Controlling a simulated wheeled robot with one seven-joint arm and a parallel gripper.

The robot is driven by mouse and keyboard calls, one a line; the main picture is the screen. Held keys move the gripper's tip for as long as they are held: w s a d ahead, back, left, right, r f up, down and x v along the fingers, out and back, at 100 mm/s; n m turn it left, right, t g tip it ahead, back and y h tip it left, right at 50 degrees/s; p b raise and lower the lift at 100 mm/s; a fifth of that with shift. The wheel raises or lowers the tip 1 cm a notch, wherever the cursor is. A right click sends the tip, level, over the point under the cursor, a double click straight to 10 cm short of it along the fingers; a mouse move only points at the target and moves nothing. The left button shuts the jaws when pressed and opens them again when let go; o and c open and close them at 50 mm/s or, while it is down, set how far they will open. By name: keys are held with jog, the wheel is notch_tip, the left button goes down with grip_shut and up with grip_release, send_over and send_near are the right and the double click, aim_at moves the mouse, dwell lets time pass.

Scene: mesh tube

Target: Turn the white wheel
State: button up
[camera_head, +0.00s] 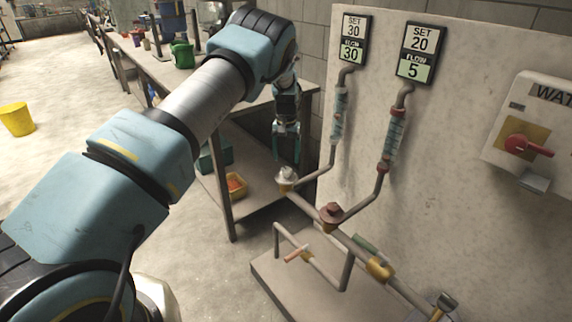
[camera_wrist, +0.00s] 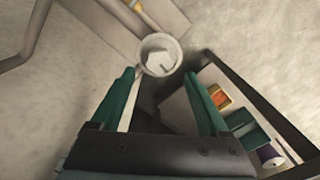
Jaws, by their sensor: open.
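The white wheel (camera_head: 286,176) is a small pale valve wheel at the left end of the low pipe, under the left flow tube. It also shows in the wrist view (camera_wrist: 159,54), just beyond and between my fingertips. My gripper (camera_head: 287,153) points down above the white wheel, its teal fingers apart. In the wrist view my gripper (camera_wrist: 160,76) is open and nothing is between the fingers. I cannot tell whether a fingertip touches the wheel's rim.
A dark red wheel (camera_head: 331,214) stands right of the white one.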

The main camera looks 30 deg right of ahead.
aim_at(286, 169)
jog(key=shift+f+p, duration=0.55)
jog(key=shift+f, duration=2)
grip_shut()
